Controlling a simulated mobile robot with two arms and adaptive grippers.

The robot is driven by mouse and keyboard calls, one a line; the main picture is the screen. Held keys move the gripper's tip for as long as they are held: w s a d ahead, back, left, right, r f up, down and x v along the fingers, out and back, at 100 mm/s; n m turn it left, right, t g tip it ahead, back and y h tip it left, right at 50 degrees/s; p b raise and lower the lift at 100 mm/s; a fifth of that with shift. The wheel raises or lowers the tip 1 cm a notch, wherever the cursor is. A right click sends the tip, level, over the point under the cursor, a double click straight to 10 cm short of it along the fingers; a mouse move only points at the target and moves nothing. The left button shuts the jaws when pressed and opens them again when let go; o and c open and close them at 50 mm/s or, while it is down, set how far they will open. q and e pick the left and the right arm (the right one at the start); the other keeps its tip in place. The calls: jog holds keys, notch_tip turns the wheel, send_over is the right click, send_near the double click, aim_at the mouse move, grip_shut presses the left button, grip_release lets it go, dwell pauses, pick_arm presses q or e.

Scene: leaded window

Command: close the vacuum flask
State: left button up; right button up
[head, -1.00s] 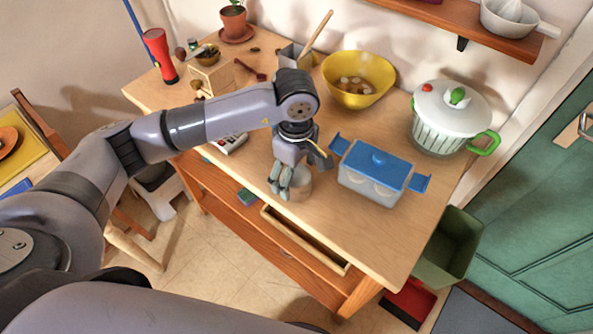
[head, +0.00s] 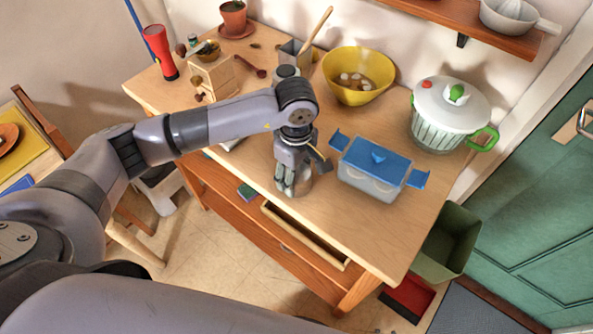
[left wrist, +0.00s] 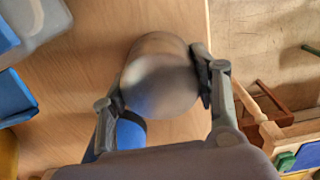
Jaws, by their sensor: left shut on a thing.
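My left gripper (head: 292,190) points down at the table's front edge, shut on a shiny steel cup-like piece (left wrist: 160,75). In the left wrist view a finger presses on each side of it. In the head view the steel piece (head: 301,186) is partly covered by the fingers; I cannot tell whether it touches the table. A grey round top (head: 287,71), perhaps the flask's, shows behind my arm, which hides what is below. A blue surface with a dark rim (left wrist: 130,133) shows beyond the left finger in the wrist view. My right gripper is not in view.
A blue-lidded box (head: 372,172) with side handles stands close to the right of the gripper. Behind are a yellow bowl (head: 345,90) and a white salad spinner (head: 448,112). A drawer (head: 300,236) is partly open below. The table's front right is clear.

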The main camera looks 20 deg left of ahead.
pick_arm(q)
jog(key=c, duration=0.5)
jog(key=shift+r, duration=0.55)
jog(key=shift+r+b, duration=1.8)
jog(key=shift+r, duration=7.65)
